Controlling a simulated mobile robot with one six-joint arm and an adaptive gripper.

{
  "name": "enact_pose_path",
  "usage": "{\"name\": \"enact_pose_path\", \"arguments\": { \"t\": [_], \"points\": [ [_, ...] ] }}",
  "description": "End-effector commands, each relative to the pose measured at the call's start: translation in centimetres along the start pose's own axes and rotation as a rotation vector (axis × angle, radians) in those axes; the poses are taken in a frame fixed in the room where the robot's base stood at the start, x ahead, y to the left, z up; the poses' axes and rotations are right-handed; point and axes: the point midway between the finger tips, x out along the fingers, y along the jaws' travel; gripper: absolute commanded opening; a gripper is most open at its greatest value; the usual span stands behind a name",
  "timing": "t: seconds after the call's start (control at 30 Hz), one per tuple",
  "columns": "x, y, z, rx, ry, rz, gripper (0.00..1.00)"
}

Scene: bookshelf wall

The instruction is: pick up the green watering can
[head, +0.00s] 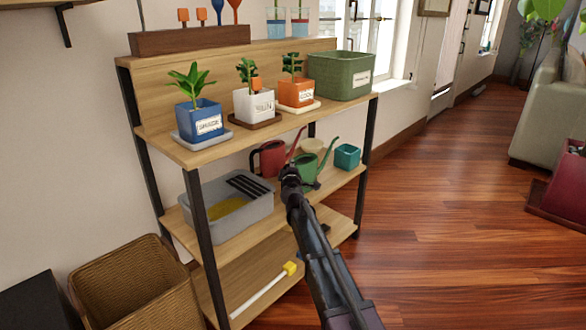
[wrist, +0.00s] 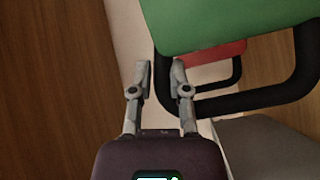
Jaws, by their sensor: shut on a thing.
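The green watering can (head: 308,168) is on the middle shelf in the head view, its spout pointing up to the right. My gripper (head: 291,178) is at its near left side and hides part of it. In the wrist view the can's green body (wrist: 230,20) and black handle (wrist: 270,98) fill the upper right. My gripper (wrist: 162,76) is shut on the can's handle, which passes between and behind the fingers. Whether the can touches the shelf is hard to tell.
A red watering can (head: 270,159) stands close behind and left, also seen in the wrist view (wrist: 212,54). A teal pot (head: 347,156) is to the right, a beige pot (head: 312,145) behind. A grey tray (head: 238,222) is left. The upper shelf (head: 178,150) overhangs.

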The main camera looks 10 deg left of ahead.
Motion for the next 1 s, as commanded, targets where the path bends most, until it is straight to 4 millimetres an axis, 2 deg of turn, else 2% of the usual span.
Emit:
{"name": "enact_pose_path", "arguments": {
  "t": [0.6,0.87,1.0],
  "points": [
    [0.0,3.6,-1.0,-0.004,0.0,0.001,0.0],
    [-4.5,3.8,-0.7,-0.004,0.001,0.0,0.0],
    [-7.4,4.1,-0.7,-0.004,0.001,0.0,0.0]
  ]
}}
